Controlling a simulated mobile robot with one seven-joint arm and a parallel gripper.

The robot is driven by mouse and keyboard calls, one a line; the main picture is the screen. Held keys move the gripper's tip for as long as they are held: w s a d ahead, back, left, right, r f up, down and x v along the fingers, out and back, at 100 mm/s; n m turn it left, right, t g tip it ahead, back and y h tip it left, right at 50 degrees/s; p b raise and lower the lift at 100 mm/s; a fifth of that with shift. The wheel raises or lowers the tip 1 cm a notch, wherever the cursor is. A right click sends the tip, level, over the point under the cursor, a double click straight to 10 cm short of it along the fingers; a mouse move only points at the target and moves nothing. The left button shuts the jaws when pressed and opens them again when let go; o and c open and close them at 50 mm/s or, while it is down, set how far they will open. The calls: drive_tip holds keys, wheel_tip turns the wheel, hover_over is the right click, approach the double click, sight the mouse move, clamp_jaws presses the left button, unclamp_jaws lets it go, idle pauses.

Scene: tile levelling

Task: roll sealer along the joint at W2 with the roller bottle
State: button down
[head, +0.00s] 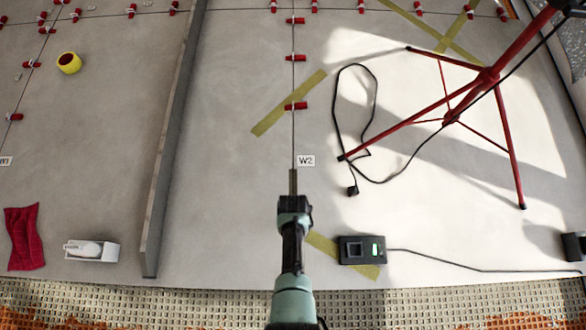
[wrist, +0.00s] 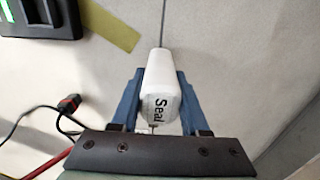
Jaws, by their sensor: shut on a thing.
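My gripper (head: 293,180) is low over the floor at the near part of the thin dark joint (head: 294,135), just below the W2 label (head: 306,160). In the wrist view my gripper (wrist: 160,80) has its two blue fingers shut on the white roller bottle (wrist: 158,82), which bears black "Seal" lettering. The bottle's far end lines up with the joint (wrist: 164,25) in the wrist view. Its tip is hidden, so I cannot tell whether it touches the floor. The bottle cannot be made out in the head view.
Red clips (head: 296,106) sit along the joint beyond W2. A black device (head: 362,250) lies right of my arm. A red tripod (head: 487,78) and black cable (head: 372,120) are further right. A grey upright strip (head: 170,150) and a white box (head: 105,250) are left.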

drive_tip(key=shift+s+p, duration=0.4)
drive_tip(key=shift+s, duration=0.65)
drive_tip(key=shift+s+p, duration=0.7)
drive_tip(key=shift+s, duration=0.45)
